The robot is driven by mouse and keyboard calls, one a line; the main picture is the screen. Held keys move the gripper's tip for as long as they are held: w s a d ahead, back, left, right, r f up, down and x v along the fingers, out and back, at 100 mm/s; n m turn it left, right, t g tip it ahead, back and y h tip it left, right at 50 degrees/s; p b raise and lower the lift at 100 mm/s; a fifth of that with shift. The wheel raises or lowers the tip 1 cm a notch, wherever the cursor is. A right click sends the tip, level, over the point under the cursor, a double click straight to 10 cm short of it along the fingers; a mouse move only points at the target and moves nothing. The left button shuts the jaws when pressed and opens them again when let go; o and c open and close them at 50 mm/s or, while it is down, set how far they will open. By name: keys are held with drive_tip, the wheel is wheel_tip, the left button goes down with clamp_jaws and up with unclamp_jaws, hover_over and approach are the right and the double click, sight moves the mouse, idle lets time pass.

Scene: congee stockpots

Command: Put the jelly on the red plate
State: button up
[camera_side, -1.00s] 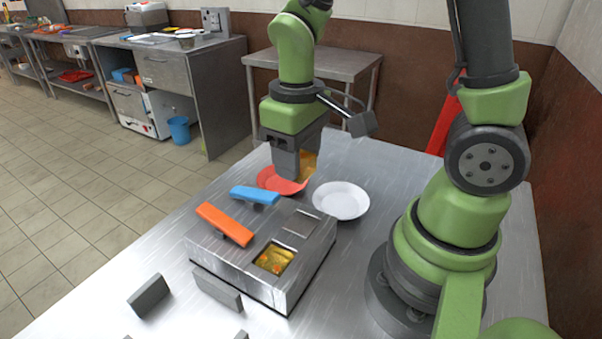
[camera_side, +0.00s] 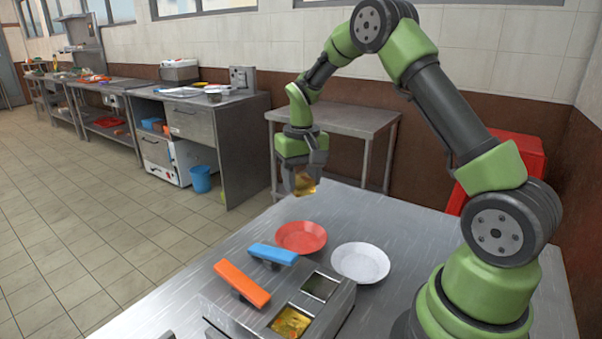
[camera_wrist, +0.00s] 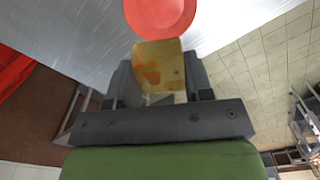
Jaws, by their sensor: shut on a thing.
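The jelly is a translucent amber block with orange bits (camera_wrist: 160,68). My gripper (camera_side: 304,184) is shut on it and holds it in the air, beyond the far edge of the red plate. The jelly shows below the fingers in the side view (camera_side: 306,184). The red plate (camera_side: 300,237) lies flat and empty on the steel table.
A white plate (camera_side: 360,262) lies right of the red one. A steel box with two wells (camera_side: 320,286) stands nearer, one well holding yellow food (camera_side: 290,322). Blue (camera_side: 273,254) and orange (camera_side: 242,283) bars are on its left.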

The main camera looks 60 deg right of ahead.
sight(301, 241)
drive_tip(key=shift+f, duration=6.2)
drive_tip(key=shift+f, duration=0.35)
drive_tip(key=o, duration=1)
drive_tip(key=c, duration=0.3)
drive_tip(key=shift+r, duration=2.45)
drive_tip(key=shift+r, duration=0.15)
